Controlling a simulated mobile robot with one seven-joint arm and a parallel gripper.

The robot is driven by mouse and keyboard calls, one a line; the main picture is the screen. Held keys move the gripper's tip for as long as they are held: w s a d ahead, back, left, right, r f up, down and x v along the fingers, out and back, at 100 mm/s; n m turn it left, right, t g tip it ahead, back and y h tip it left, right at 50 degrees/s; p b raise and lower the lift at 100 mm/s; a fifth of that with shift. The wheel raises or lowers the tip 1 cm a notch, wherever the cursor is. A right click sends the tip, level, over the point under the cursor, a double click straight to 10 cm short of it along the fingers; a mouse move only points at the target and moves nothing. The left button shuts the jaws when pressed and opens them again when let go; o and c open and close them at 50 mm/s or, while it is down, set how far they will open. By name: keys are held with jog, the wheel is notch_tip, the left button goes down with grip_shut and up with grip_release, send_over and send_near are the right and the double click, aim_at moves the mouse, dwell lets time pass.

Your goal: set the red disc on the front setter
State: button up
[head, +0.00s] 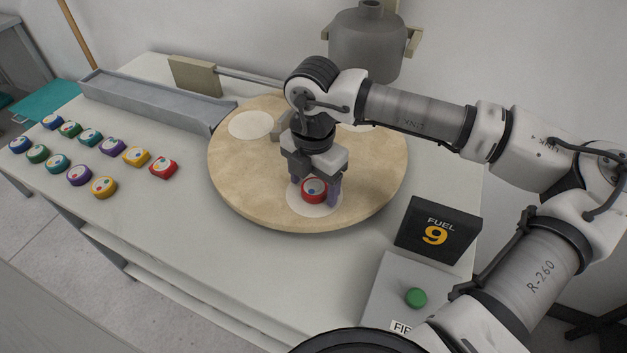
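The red disc (313,190) is between the two fingers of my gripper (315,196), low over the front setter (310,209). The front setter is a pale white round patch near the front edge of the round tan board. The fingers stand at the left and right sides of the disc. I cannot tell whether they touch it, or whether the disc rests on the setter. My gripper hides part of the setter.
The round tan board (375,175) also bears another pale setter (250,125) at back left. Several colored discs (80,175) and a red one (163,167) stand on the left of the table. A grey trough (150,103) lies behind. A black "FUEL 9" sign (437,231) and a green button (416,297) are at right.

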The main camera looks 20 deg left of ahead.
notch_tip(320, 180, up, 14)
jog(key=b, duration=0.1)
jog(key=shift+b, duration=0.35)
